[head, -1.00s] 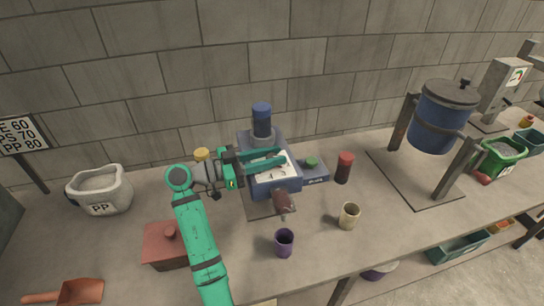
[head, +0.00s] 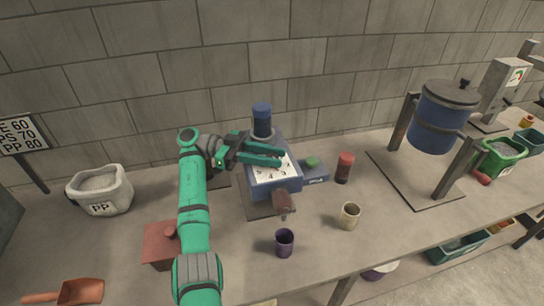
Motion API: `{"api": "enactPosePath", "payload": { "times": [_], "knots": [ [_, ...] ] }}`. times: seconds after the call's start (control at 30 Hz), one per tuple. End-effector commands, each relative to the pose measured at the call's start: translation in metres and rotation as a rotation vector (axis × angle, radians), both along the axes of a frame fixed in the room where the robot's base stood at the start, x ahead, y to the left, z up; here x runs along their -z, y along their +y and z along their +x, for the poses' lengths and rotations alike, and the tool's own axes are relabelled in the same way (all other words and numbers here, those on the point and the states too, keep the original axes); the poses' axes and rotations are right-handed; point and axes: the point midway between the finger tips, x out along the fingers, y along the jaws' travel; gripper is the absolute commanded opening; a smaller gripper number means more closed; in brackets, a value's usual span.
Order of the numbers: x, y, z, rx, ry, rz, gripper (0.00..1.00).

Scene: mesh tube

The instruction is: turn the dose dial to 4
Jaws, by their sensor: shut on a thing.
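The dose dial's white face (head: 284,171) is on the front of a blue dosing machine (head: 262,183) with a blue-capped column on top. Several black numerals show along its lower part, including what looks like a 4. My gripper (head: 280,157) reaches in from the left across the upper part of the face. Its two green fingers lie one above the other and are shut on the dial's knob. The fingers hide the knob and the upper numerals, so I cannot tell which number it points at.
A beige cup (head: 350,215) and a red-brown cylinder (head: 344,168) stand to the right. A brown lidded box (head: 160,247) is beside my arm. A blue box with a green button (head: 312,161) adjoins the machine.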

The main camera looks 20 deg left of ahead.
Motion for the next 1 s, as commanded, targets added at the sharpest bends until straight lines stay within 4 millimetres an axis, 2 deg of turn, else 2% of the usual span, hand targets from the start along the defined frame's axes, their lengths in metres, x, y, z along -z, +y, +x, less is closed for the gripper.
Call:
{"api": "enactPosePath", "payload": {
  "times": [0.57,0.6,0.67,1.0],
  "knots": [
    [0.0042,-0.0017,-0.0016,0.032,0.006,0.004,0.05],
    [0.0043,-0.0017,-0.0016,0.032,0.006,0.004,0.32],
    [0.0041,-0.0017,-0.0015,0.032,0.006,0.004,0.46],
    [0.0016,-0.001,-0.0002,0.03,0.003,0.002,0.46]
  ]
}}
